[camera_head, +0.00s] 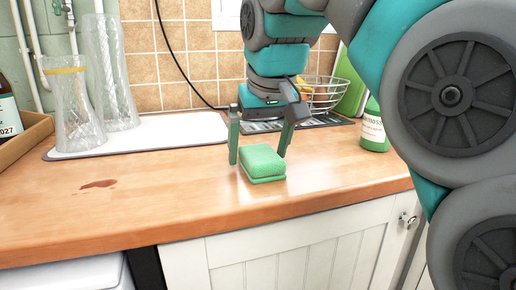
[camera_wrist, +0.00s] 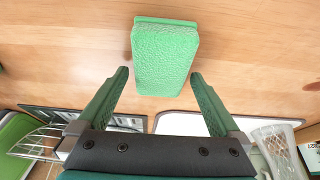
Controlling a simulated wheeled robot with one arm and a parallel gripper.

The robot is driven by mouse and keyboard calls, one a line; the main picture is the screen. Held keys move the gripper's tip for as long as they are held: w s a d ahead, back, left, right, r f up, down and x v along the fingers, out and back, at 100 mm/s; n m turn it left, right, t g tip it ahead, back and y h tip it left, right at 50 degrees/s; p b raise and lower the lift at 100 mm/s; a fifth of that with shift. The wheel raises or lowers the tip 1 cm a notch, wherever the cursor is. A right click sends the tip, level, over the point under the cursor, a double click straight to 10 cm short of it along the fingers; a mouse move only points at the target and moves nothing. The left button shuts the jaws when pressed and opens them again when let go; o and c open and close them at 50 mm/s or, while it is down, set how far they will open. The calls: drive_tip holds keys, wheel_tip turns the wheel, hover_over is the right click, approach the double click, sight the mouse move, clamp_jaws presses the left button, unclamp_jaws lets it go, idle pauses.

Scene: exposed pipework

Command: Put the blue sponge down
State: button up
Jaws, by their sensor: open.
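A green sponge (camera_head: 264,165) lies flat on the wooden counter near its front edge; no blue sponge is in view. In the wrist view the green sponge (camera_wrist: 165,55) shows just past the fingertips, with its near end reaching between them. My gripper (camera_head: 258,157) is open and points down at the sponge. In the wrist view my gripper (camera_wrist: 160,74) has a gap between each finger and the sponge, and nothing is held.
Two clear glasses (camera_head: 78,115) stand on a white mat (camera_head: 180,133) at the back left. A wire basket (camera_head: 322,95) and a green bottle (camera_head: 373,128) are at the right. A reddish-brown stain (camera_head: 98,184) marks the left counter. The counter around the sponge is clear.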

sight(264, 157)
drive_tip(key=shift+v, duration=1.3)
drive_tip(key=p+v, duration=0.2)
drive_tip(key=v, duration=0.3)
drive_tip(key=shift+r+p, duration=0.1)
drive_tip(key=shift+p, duration=0.2)
